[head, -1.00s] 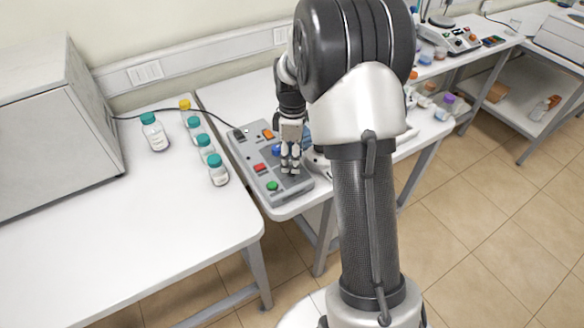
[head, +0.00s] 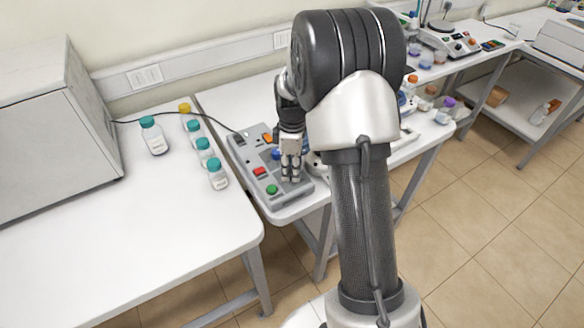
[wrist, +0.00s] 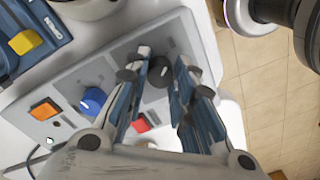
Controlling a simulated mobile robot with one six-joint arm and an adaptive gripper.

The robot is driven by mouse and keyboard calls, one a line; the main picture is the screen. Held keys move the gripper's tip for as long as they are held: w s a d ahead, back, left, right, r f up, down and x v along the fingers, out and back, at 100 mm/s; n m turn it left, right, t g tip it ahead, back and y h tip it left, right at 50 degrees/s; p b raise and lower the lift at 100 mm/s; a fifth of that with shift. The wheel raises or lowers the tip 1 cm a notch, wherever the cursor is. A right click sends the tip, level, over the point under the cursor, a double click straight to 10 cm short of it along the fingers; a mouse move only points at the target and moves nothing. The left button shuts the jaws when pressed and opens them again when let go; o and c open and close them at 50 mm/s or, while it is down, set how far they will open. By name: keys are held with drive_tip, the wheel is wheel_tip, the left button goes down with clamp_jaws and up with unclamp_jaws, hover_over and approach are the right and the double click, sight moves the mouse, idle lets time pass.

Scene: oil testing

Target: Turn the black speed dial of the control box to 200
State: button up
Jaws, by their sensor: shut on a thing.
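The grey control box (head: 250,165) lies on the white table in the head view. It also fills the middle of the wrist view (wrist: 85,75). My gripper (head: 290,179) points down onto the front right part of the box. In the wrist view its two fingers (wrist: 162,62) stand on either side of the black speed dial (wrist: 160,73), shut on it. A white mark shows on the dial. In the head view my fingers hide the dial. I cannot read any scale numbers around it.
The box also carries a blue knob (wrist: 92,100), an orange switch (wrist: 44,109), a red button (head: 259,171) and a green button (head: 271,189). Several teal-capped bottles (head: 217,175) stand on the table to the left. A blue device (wrist: 30,40) sits beside the box.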

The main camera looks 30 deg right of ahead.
clamp_jaws()
drive_tip(key=m+p, duration=0.2)
drive_tip(key=m, duration=0.3)
drive_tip(key=shift+r+m+p, duration=0.1)
drive_tip(key=shift+m+p, duration=0.2)
drive_tip(key=shift+p, duration=0.05)
drive_tip(key=m+p, duration=0.2)
drive_tip(key=m, duration=0.4)
drive_tip(key=shift+m, duration=0.3)
drive_tip(key=m+p, duration=0.1)
drive_tip(key=m, duration=0.5)
drive_tip(key=shift+t, duration=0.3)
drive_tip(key=m+p, duration=0.1)
drive_tip(key=m, duration=0.4)
drive_tip(key=shift+a+m, duration=0.1)
drive_tip(key=shift+m, duration=0.2)
drive_tip(key=o, duration=0.7)
unclamp_jaws()
drive_tip(key=shift+s, duration=0.1)
drive_tip(key=shift+c, duration=0.2)
